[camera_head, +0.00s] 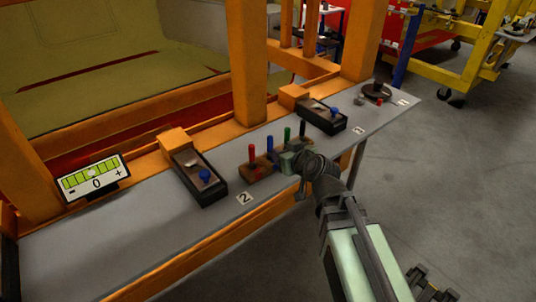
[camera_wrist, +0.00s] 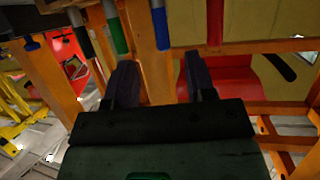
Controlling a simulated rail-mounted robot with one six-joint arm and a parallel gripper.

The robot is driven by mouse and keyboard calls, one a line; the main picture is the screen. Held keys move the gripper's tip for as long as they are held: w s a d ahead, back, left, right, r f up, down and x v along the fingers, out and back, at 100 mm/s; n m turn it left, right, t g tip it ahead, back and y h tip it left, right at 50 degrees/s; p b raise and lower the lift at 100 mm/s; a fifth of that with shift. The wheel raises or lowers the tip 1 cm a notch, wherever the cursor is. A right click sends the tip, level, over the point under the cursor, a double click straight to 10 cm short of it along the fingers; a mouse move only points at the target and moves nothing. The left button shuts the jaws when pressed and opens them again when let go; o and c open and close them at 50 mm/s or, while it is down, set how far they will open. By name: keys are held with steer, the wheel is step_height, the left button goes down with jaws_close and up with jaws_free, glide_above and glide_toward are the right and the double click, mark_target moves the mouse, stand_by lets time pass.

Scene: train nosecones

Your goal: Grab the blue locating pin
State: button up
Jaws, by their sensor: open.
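The blue locating pin (camera_head: 269,147) stands upright in a brown holder (camera_head: 254,174) on the grey shelf. A red pin (camera_head: 252,155) is to its left, and a green pin (camera_head: 287,136) and a black pin (camera_head: 303,129) are to its right. My gripper (camera_head: 284,162) is in front of the holder, near the blue and green pins. In the wrist view my two dark fingers (camera_wrist: 160,62) are apart with nothing between them. The blue pin (camera_wrist: 160,25) lines up with the gap, just beyond the fingertips. The green pin (camera_wrist: 116,28) is left and the red pin (camera_wrist: 214,22) right.
Black trays with blue knobs (camera_head: 204,176) (camera_head: 335,112) stand on both sides of the holder. A gauge display (camera_head: 92,180) is at the left and a dark round part (camera_head: 376,90) at the far right. Orange posts (camera_head: 245,60) rise behind the shelf. Open floor lies in front.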

mark_target(272, 146)
steer(key=b+x, duration=0.3)
steer(key=x, duration=0.7)
steer(key=shift+a+f, duration=0.1)
steer(key=shift+s, duration=0.1)
steer(key=shift+c, duration=0.3)
jaws_close()
